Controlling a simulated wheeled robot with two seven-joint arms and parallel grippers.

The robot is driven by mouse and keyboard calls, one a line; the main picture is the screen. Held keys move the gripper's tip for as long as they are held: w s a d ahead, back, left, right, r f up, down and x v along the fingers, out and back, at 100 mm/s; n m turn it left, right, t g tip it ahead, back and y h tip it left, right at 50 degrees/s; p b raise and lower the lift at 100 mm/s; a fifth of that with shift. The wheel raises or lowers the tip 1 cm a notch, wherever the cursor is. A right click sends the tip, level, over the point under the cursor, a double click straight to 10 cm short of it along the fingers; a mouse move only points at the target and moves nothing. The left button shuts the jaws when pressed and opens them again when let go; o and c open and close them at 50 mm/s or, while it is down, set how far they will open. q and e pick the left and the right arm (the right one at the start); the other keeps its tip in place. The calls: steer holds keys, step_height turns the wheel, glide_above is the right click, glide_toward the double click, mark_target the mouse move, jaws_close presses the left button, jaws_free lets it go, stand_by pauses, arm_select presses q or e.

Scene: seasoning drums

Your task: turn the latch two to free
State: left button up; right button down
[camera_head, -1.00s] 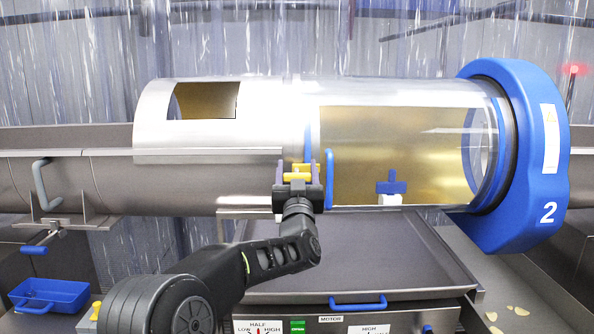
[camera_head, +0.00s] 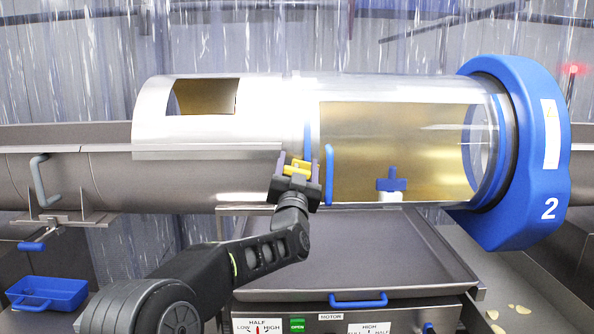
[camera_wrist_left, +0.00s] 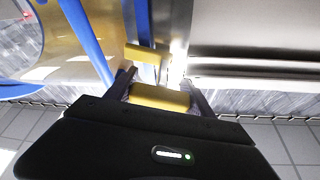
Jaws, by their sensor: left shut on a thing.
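The drum has a steel left section (camera_head: 210,128) and a clear right section (camera_head: 395,115) that ends in a blue ring marked 2 (camera_head: 548,180). A yellow latch (camera_head: 298,167) sits at the seam between the sections, low on the front. My left gripper (camera_head: 296,178) is shut on this latch, with the arm coming up from the lower left. In the left wrist view the yellow latch (camera_wrist_left: 159,97) lies between the two fingers, with another yellow piece just beyond it. The fingers hide part of the latch. My right gripper is not in view.
A blue upright handle (camera_head: 329,174) stands close to the right of my gripper. Below is a grey tray (camera_head: 390,255) over a control panel. A blue bin (camera_head: 48,292) is at lower left.

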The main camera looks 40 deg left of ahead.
arm_select(q)
steer(key=m+h+b, duration=0.1)
steer(key=m, duration=0.3)
steer(key=m+h+b, duration=0.1)
steer(key=m+h, duration=0.1)
steer(key=m, duration=0.1)
steer(key=shift+w+d+f+m+t+h, duration=0.1)
steer(key=shift+d+f+m+t+h, duration=0.1)
steer(key=shift+m+t+h, duration=0.15)
steer(key=m+h, duration=0.1)
steer(key=m, duration=0.2)
steer(key=m+g+h+p, duration=0.1)
steer(key=m, duration=0.3)
steer(key=m+g+h+p, duration=0.1)
steer(key=m, duration=0.2)
steer(key=shift+w+d+f+m+g, duration=0.1)
steer(key=shift+w+f+m+g, duration=0.05)
steer(key=shift+f+m+g, duration=0.15)
steer(key=shift+f, duration=0.1)
steer(key=o, duration=1.4)
